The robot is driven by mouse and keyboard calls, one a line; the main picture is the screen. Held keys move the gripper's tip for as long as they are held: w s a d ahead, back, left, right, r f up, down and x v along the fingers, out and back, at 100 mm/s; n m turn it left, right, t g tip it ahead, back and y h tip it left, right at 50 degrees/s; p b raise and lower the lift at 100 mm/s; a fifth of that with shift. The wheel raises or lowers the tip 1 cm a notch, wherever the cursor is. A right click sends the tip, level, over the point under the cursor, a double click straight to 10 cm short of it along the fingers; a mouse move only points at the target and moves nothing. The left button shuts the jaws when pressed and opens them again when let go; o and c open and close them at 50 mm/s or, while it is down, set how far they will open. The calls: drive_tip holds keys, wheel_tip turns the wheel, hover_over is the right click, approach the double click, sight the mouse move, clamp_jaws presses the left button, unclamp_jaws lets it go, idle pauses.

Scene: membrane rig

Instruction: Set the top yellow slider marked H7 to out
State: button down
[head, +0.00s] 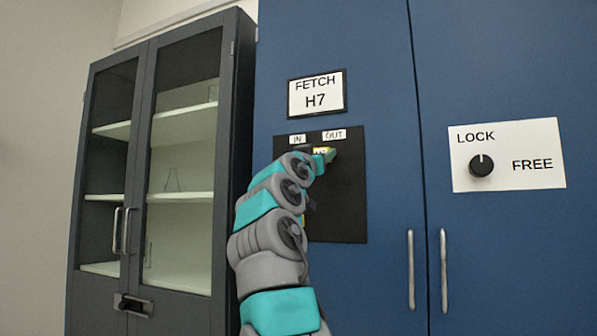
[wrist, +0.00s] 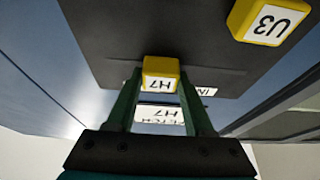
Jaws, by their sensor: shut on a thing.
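The yellow slider marked H7 (wrist: 160,68) sits between the two fingers of my gripper (wrist: 160,82) in the wrist view, which shows it upside down. My gripper is shut on it. In the head view a small part of the H7 slider (head: 319,151) shows beside my gripper (head: 326,156), at the top of the black panel (head: 345,215). It lies below and between the IN label (head: 297,139) and the OUT label (head: 333,134), right of IN and close to OUT. My arm hides part of the panel. A finger partly covers the IN label in the wrist view.
A second yellow slider marked U3 (wrist: 268,20) is on the same panel. A FETCH H7 sign (head: 317,94) is above the panel. A LOCK/FREE plate with a black knob (head: 481,165) is at right. A grey glass-door cabinet (head: 137,305) stands at left.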

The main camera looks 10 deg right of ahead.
drive_tip(key=shift+s+d+f+b, duration=0.15)
drive_tip(key=shift+s+d, duration=0.25)
drive_tip(key=shift+d, duration=0.2)
drive_tip(key=shift+s+d+r+b, duration=0.15)
drive_tip(key=shift+s+d, duration=0.2)
drive_tip(key=shift+d, duration=0.2)
drive_tip(key=shift+f, duration=0.1)
drive_tip(key=shift+c, duration=1.4)
unclamp_jaws()
drive_tip(key=shift+s, duration=0.1)
drive_tip(key=b+v, duration=0.4)
drive_tip(key=v, duration=0.3)
drive_tip(key=shift+s+a+b, duration=0.2)
drive_tip(key=shift+s+b, duration=0.1)
drive_tip(key=shift+b, duration=0.1)
drive_tip(key=shift+f, duration=0.1)
